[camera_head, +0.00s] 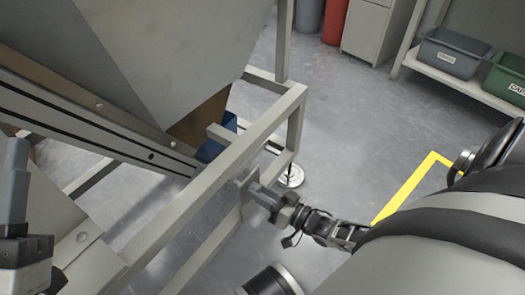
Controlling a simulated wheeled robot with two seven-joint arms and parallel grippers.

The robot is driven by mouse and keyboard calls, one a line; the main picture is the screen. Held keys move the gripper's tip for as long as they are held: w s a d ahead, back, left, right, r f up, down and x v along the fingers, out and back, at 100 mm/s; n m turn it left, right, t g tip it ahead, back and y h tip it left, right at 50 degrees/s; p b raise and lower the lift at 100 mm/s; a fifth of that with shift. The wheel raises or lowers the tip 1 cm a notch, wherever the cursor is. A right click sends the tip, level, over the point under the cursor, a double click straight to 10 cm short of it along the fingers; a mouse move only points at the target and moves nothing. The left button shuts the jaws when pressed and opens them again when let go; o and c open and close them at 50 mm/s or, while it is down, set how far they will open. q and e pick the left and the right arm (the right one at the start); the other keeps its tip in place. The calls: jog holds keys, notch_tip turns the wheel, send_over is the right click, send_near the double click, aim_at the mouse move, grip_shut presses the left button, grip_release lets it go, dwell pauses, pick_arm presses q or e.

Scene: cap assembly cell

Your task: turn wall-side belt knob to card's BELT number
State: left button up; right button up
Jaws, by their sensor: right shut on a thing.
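My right gripper (258,194) reaches in from the right, at a small grey plate (245,190) on the pale metal frame. It is shut on the belt knob at that plate; the knob is mostly hidden by the fingers, so its setting cannot be read. My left gripper (15,195) is partly in view at the left edge, over the machine and apart from the knob; its jaws cannot be made out. No card with a BELT number shows.
The frame's pale rails (232,150) run close beside my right gripper. A grey hopper (165,50) and a sloping conveyor (95,120) fill the left. A blue bin (215,140) is behind the frame. A shelf with crates (455,52) stands back right. Open floor lies between.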

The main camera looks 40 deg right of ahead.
dwell(0.5)
pick_arm(q)
jog(key=shift+f, duration=0.1)
pick_arm(e)
jog(key=o, duration=1)
jog(key=shift+s+d, duration=0.1)
jog(key=shift+s, duration=0.25)
pick_arm(q)
jog(key=f+n+y+p, duration=0.1)
jog(key=f+n, duration=0.1)
jog(key=f+n+g+y+p, duration=0.1)
jog(key=n, duration=0.1)
jog(key=f+n+g+y+p, duration=0.1)
jog(key=f+n+y, duration=0.1)
jog(key=shift+w+d+f, duration=0.1)
jog(key=shift+w+f, duration=0.15)
jog(key=shift+f, duration=0.1)
pick_arm(e)
jog(key=v, duration=1.5)
jog(key=shift+d, duration=0.15)
